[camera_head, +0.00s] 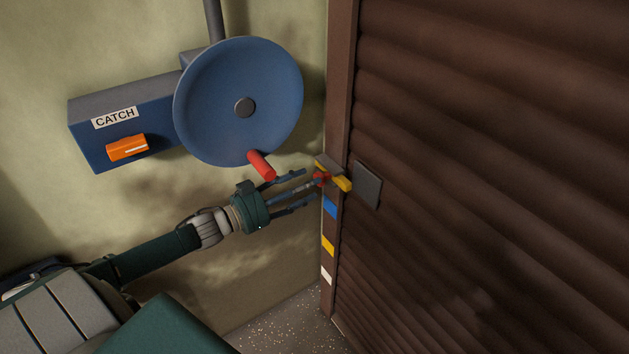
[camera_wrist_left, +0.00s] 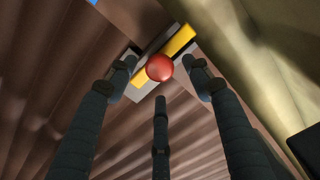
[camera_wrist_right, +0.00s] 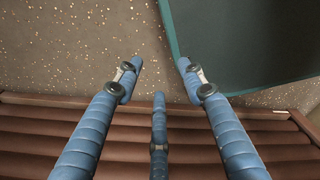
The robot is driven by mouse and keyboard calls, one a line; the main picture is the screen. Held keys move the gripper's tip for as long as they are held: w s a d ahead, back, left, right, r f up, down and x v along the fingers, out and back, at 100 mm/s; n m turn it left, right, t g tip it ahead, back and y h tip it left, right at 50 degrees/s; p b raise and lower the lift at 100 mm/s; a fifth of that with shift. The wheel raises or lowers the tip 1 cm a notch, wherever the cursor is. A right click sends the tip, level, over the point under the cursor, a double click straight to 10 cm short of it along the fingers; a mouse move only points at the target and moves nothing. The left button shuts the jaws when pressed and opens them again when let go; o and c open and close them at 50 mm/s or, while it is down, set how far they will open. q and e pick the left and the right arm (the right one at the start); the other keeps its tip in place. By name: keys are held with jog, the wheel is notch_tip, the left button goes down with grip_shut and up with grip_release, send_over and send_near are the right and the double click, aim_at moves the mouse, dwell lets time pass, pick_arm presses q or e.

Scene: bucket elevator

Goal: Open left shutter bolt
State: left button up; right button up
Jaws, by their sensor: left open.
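The left shutter bolt is a yellow bar (camera_head: 342,184) with a red knob (camera_head: 321,178), on the brown frame at the shutter's left edge. A grey plate (camera_head: 367,185) sits beside it on the brown slatted shutter (camera_head: 490,170). My left gripper (camera_head: 305,186) is open, its fingers pointing at the red knob. In the left wrist view the red knob (camera_wrist_left: 160,67) lies between and beyond the spread fingertips, in front of the yellow bar (camera_wrist_left: 180,41); contact cannot be told. My right gripper (camera_wrist_right: 158,75) is open and empty, over speckled floor near shutter slats.
A blue wheel (camera_head: 240,80) with a red handle (camera_head: 261,165) is on the wall just above my left gripper. A blue box labelled CATCH (camera_head: 122,130) with an orange lever (camera_head: 128,148) is left of it. Blue, yellow and white marks run down the frame.

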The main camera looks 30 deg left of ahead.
aim_at(327, 176)
pick_arm(q)
jog(key=shift+x, duration=1.55)
grip_shut()
